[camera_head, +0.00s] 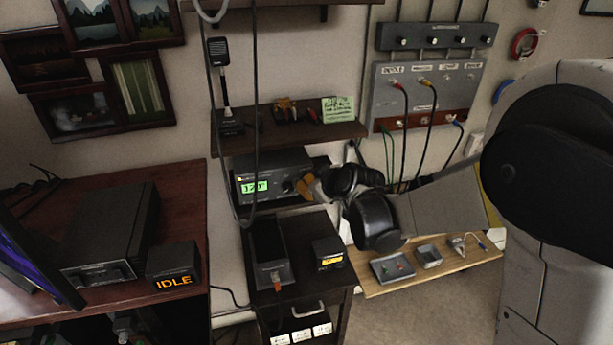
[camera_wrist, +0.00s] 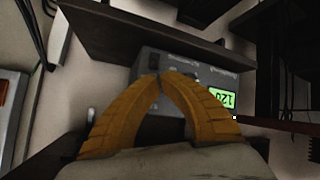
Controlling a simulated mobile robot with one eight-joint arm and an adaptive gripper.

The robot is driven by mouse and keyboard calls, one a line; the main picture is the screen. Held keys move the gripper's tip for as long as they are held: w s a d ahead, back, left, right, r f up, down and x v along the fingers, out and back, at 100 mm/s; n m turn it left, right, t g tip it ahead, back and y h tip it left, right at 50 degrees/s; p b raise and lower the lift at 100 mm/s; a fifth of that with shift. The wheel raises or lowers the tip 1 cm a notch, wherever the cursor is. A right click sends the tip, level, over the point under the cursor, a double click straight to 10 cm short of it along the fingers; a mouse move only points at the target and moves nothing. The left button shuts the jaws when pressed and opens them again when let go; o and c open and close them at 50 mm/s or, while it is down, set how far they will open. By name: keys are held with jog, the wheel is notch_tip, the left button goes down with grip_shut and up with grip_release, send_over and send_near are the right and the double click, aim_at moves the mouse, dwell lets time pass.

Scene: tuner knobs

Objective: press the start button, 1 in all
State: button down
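A grey tuner unit (camera_head: 264,164) with a lit green display (camera_head: 253,186) sits under the wall shelf in the head view. It also shows in the wrist view (camera_wrist: 210,72), turned around, with its green display (camera_wrist: 222,99) reading 120. Dark knobs or buttons (camera_wrist: 193,75) are on its face; I cannot tell which, if any, is the start button. My gripper (camera_head: 303,185) has orange fingers and is in front of the right part of the unit. In the wrist view my gripper (camera_wrist: 159,77) has its fingertips together with nothing between them. The fingers hide part of the unit's face.
A small box (camera_head: 172,270) reading IDLE stands on the left cabinet. The shelf (camera_head: 340,131) overhangs the unit. A dark device (camera_head: 270,250) and a small box with a yellow label (camera_head: 328,254) stand below it. Cables hang in front and to the right.

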dwell(0.5)
jog(key=shift+s+d, duration=0.2)
jog(key=shift+s, duration=0.45)
jog(key=shift+s, duration=0.1)
jog(key=s, duration=0.2)
jog(key=s+d, duration=0.1)
jog(key=s, duration=0.1)
jog(key=shift+s+d, duration=0.2)
jog(key=shift+s, duration=0.1)
dwell(0.4)
jog(key=s+d+r+m+h, duration=0.1)
jog(key=s+d+m+h, duration=0.1)
jog(key=s+d, duration=0.4)
jog(key=s+d+r+m+g+h, duration=0.1)
jog(key=s+d+m, duration=0.3)
jog(key=s, duration=0.6)
jog(key=s+d+r+m+g+h+b, duration=0.1)
jog(key=s+d+m, duration=0.3)
jog(key=s+d, duration=0.4)
jog(key=shift+s+r+h, duration=0.55)
jog(key=shift+r+h, duration=0.15)
jog(key=shift+h, duration=0.1)
